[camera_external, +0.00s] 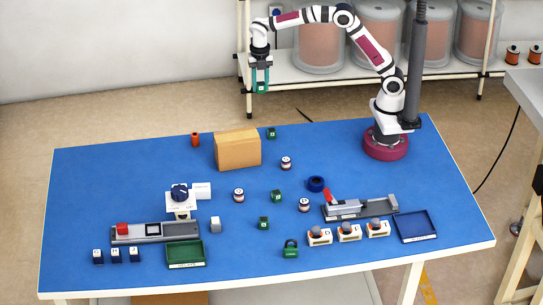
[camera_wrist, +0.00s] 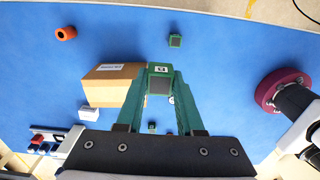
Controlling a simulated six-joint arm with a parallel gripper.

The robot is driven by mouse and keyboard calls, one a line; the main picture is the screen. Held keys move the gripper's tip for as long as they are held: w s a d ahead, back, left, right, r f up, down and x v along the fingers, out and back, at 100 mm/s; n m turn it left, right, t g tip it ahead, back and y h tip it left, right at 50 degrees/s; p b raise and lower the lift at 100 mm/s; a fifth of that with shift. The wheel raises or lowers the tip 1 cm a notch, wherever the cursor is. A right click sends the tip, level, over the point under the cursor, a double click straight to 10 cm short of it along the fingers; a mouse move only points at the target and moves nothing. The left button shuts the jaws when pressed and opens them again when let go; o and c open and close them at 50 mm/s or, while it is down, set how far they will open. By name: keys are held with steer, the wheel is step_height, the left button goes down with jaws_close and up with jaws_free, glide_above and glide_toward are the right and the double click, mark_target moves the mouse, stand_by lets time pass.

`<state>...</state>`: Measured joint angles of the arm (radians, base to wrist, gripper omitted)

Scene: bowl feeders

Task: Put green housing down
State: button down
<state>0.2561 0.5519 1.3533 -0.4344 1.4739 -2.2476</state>
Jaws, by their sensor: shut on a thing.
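My gripper (camera_external: 261,80) is raised high above the back edge of the blue table, left of my arm's base. Its green fingers are shut on a green housing (camera_wrist: 160,78), a small block with a dark face and a white label, held between the fingertips in the wrist view. Other green housings stand on the table: one (camera_external: 271,133) at the back, right of the cardboard box, which also shows in the wrist view (camera_wrist: 175,40), one (camera_external: 277,196) mid-table and one (camera_external: 264,223) nearer the front. A green tray (camera_external: 185,265) lies at the front left.
A cardboard box (camera_external: 237,150) stands at the back, with an orange cylinder (camera_external: 195,139) to its left. A fixture with a red lever (camera_external: 345,209) and a blue tray (camera_external: 433,226) are at the right. The table between the box and my base has free room.

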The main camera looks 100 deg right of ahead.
steer(key=w+r, duration=0.1)
steer(key=w, duration=0.1)
glide_above(241, 132)
steer(key=f, duration=0.6)
steer(key=shift+s+d+f, duration=0.15)
steer(key=shift+s, duration=0.05)
steer(key=shift+w+a+f, duration=0.1)
steer(key=shift+f, duration=1)
steer(key=shift+a+f, duration=0.1)
steer(key=shift+f, duration=0.95)
steer(key=shift+f, duration=0.1)
steer(key=c, duration=0.5)
jaws_free()
steer(key=shift+c, duration=0.2)
